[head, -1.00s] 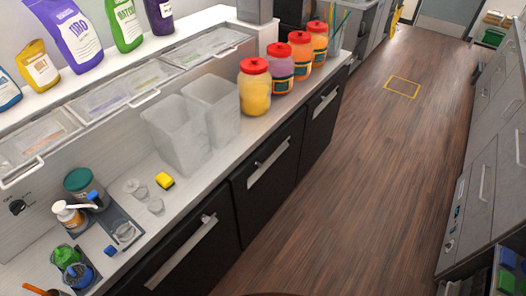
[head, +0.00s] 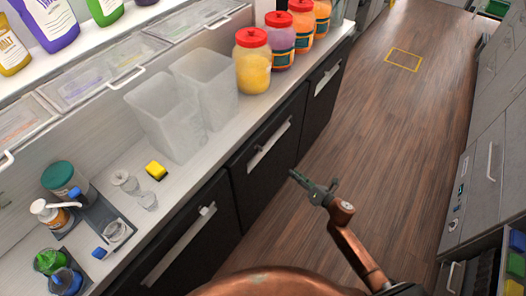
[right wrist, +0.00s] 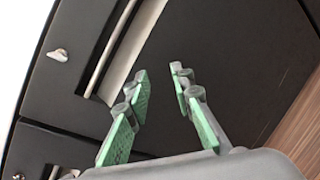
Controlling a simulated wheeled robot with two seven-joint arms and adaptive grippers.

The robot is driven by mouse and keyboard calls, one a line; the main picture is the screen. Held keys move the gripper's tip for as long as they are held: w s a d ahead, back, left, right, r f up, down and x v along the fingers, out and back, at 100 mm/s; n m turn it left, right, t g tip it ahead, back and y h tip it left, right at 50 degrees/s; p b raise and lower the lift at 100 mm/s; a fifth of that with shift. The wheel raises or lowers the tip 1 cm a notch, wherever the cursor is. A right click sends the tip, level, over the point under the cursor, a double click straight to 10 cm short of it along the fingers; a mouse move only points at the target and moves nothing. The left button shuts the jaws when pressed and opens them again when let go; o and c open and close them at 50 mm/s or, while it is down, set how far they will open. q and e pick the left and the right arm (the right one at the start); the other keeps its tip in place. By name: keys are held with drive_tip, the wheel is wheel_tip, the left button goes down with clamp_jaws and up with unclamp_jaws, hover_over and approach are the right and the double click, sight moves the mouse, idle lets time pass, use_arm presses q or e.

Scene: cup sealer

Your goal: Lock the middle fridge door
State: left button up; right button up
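The middle fridge door (head: 262,172) is a black panel under the counter with a long silver handle (head: 270,145). It looks closed. Nearer on the left is another black door (head: 205,250) with a small silver lock knob (head: 207,210) near its top. My right gripper (head: 312,182) is over the floor, in front of and apart from the doors. In the right wrist view its green-padded fingers (right wrist: 160,102) are open and empty, facing a black door. A silver lock knob (right wrist: 58,54) shows there at upper left, beside a handle. My left gripper is not in view.
Grey drawers (head: 485,150) stand at right. The wooden floor (head: 370,130) between is clear.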

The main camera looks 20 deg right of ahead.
sight(260, 148)
drive_tip(key=w+a+r+n+y, duration=0.1)
drive_tip(key=a+r+n+y, duration=0.55)
drive_tip(key=r+n, duration=0.65)
drive_tip(key=w+a+r+m+h+b, duration=0.1)
drive_tip(key=w+a, duration=0.5)
drive_tip(key=shift+a+g, duration=0.15)
drive_tip(key=shift+g, duration=0.25)
drive_tip(key=shift+h, duration=0.25)
drive_tip(key=shift+c, duration=0.2)
clamp_jaws()
